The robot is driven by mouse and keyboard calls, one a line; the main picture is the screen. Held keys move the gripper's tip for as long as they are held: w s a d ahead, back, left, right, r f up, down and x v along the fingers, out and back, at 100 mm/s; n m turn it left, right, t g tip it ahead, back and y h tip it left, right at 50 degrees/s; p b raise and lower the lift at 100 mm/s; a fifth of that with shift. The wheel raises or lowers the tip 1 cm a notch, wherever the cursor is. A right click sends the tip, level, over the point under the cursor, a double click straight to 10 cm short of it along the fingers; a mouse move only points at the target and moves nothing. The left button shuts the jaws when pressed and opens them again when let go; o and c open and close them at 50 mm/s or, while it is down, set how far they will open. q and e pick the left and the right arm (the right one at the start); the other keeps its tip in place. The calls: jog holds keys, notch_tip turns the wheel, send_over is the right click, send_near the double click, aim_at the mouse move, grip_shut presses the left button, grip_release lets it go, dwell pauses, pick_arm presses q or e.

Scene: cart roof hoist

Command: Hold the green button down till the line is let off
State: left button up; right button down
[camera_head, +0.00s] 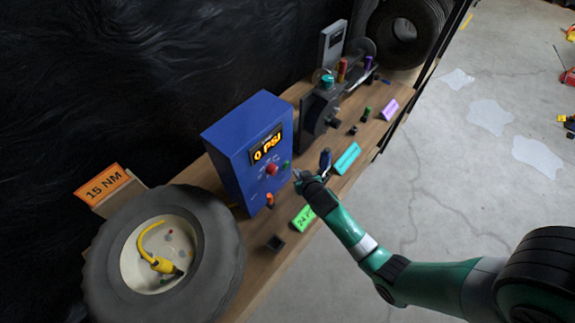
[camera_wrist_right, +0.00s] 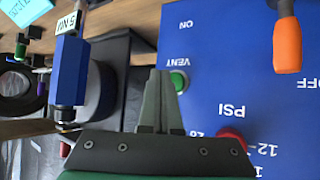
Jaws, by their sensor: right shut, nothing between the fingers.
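A blue pressure box (camera_head: 226,142) stands on the bench with a lit display (camera_head: 267,146) reading 0 PSI. The green button (camera_head: 287,164) is on its front, right of a red knob (camera_head: 271,169). In the right wrist view the green button (camera_wrist_right: 179,81) sits beside the word VENT. My right gripper (camera_head: 297,174) is shut and empty, close in front of the button. In the wrist view its fingertips (camera_wrist_right: 159,72) overlap the button's left edge; I cannot tell whether they touch it. My left gripper is not in view.
A tyre (camera_head: 220,232) with a yellow hose fitting (camera_head: 163,265) lies at the front left. An orange-handled tool (camera_wrist_right: 287,45) and a blue-handled tool (camera_wrist_right: 68,70) stand either side of my fingers. Coloured label cards (camera_head: 347,158) line the bench edge.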

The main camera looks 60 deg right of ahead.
jog(key=s+p, duration=0.1)
jog(key=s, duration=0.3)
jog(key=shift+a+p, duration=0.4)
jog(key=shift+r, duration=0.1)
